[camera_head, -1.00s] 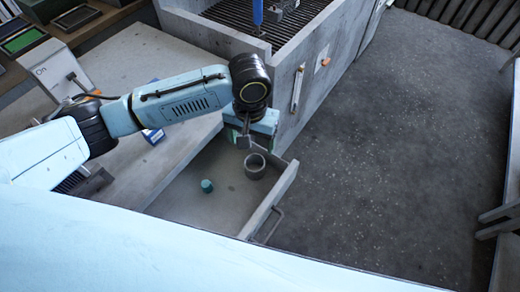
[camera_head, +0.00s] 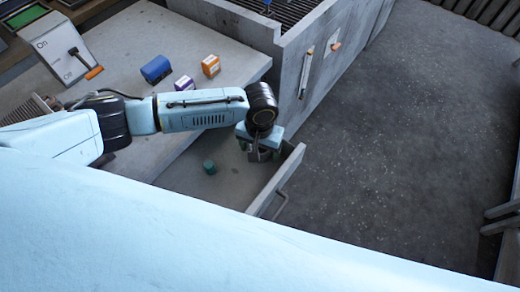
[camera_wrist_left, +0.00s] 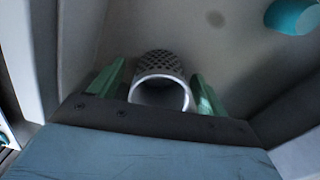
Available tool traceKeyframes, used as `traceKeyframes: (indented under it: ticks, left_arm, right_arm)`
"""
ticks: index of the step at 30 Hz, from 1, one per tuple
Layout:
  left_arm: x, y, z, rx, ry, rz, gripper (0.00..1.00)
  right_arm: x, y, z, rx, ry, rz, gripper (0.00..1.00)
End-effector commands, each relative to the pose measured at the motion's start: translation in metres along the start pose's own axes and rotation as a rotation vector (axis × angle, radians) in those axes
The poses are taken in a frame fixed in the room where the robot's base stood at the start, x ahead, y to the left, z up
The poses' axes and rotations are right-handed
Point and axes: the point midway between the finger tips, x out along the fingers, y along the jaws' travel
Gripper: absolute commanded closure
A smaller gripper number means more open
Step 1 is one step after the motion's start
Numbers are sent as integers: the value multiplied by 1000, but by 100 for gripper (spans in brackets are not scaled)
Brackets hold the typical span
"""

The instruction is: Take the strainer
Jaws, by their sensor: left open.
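The strainer (camera_wrist_left: 160,64), a grey metal cylinder with a perforated wall and an open round mouth, lies between the green fingers of my left gripper (camera_wrist_left: 158,72) in the left wrist view. The fingers are open, one on each side of it, with small gaps showing. In the head view my left gripper (camera_head: 260,152) reaches down into the open drawer (camera_head: 275,183) near its front wall. There the gripper largely hides the strainer. My right gripper is not in view.
A teal cylinder (camera_head: 209,167) stands in the drawer, left of the gripper, and also shows in the left wrist view (camera_wrist_left: 292,15). Blue (camera_head: 156,69), purple (camera_head: 184,83) and orange (camera_head: 211,65) boxes are on the worktop above. Open floor lies to the right.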

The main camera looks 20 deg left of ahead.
Motion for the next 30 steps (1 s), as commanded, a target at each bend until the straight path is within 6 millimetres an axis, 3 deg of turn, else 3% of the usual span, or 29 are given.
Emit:
traceKeyframes:
  ticks: [8, 19, 26, 30]
  left_arm:
    - [2, 0, 0, 0, 0, 0, 26]
    - [2, 0, 0, 0, 0, 0, 75]
    - [0, 0, 0, 0, 1, 1, 75]
    - [-14, 1, -1, 0, 3, 4, 75]
  right_arm:
    - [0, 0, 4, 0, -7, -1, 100]
    - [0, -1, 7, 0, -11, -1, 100]
    - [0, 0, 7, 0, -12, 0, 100]
    - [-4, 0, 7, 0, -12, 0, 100]
